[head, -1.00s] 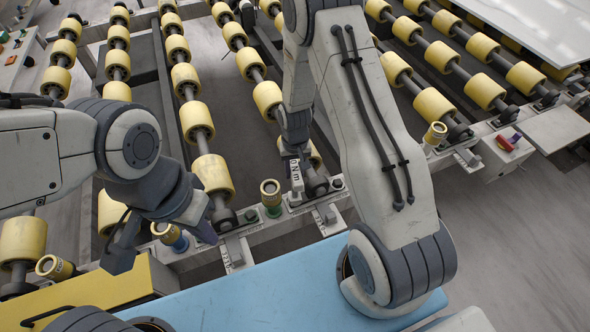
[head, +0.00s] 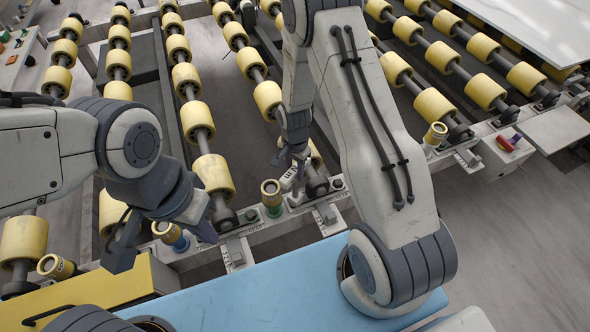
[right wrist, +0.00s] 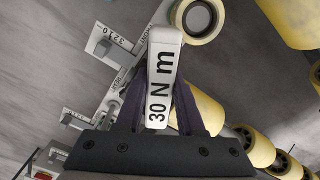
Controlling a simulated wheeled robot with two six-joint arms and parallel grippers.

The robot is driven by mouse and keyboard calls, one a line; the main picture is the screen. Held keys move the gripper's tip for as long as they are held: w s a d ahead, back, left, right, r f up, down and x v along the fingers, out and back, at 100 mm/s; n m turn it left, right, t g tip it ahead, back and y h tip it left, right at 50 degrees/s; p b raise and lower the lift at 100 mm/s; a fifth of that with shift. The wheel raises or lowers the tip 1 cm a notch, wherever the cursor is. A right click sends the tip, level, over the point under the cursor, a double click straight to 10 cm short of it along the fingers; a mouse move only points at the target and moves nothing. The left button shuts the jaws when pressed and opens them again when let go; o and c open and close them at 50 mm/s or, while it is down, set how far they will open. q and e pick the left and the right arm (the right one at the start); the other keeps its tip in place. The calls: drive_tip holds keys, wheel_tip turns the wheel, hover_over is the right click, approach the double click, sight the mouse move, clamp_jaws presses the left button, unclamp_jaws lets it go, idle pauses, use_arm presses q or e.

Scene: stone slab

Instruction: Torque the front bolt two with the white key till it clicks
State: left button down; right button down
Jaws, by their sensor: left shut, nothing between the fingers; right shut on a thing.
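The white key (head: 290,179), marked "30 Nm" in the right wrist view (right wrist: 163,80), is held between the fingers of my right gripper (head: 297,156). It stands over the front rail of the roller conveyor, beside a roller end. Its lower end is hidden in the right wrist view, and I cannot tell whether it sits on a bolt. Dark bolt heads (head: 337,183) show along the front rail, one more (head: 251,215) to the left. Which one is bolt two is not clear. My left gripper (head: 206,230) is shut and empty above the rail's left part.
A blue surface (head: 290,285) and yellow block (head: 85,300) lie nearer. A stone slab (head: 535,30) is far right.

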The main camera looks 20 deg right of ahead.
drive_tip(key=m, duration=0.5)
drive_tip(key=shift+r+p, duration=1.4)
drive_tip(key=shift+r, duration=0.4)
